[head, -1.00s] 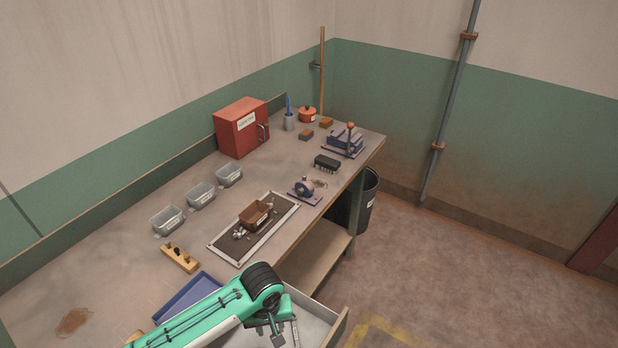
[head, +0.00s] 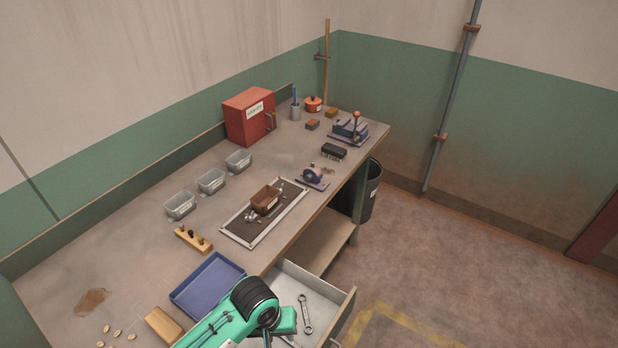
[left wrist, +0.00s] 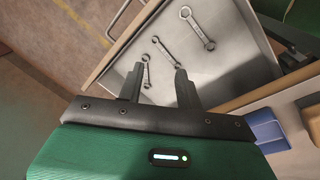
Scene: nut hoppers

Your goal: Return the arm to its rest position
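My left arm, green with a black joint, comes in at the bottom of the head view. My left gripper (left wrist: 157,85) shows in the left wrist view with two dark fingers apart and nothing between them. It is over the open drawer (left wrist: 220,75), which holds several wrenches (left wrist: 195,28). In the head view the drawer (head: 349,308) shows one wrench (head: 305,314) clearly, and my arm hides part of it. The left fingers are hidden in the head view. My right gripper is not in view.
A blue tray (head: 207,284) lies beside my arm on the bench. A mat (head: 232,231) with a brown bin (head: 266,199), three grey hoppers (head: 211,181), a wooden block with pegs (head: 193,240) and a red cabinet (head: 249,117) stand farther back. The floor at right is clear.

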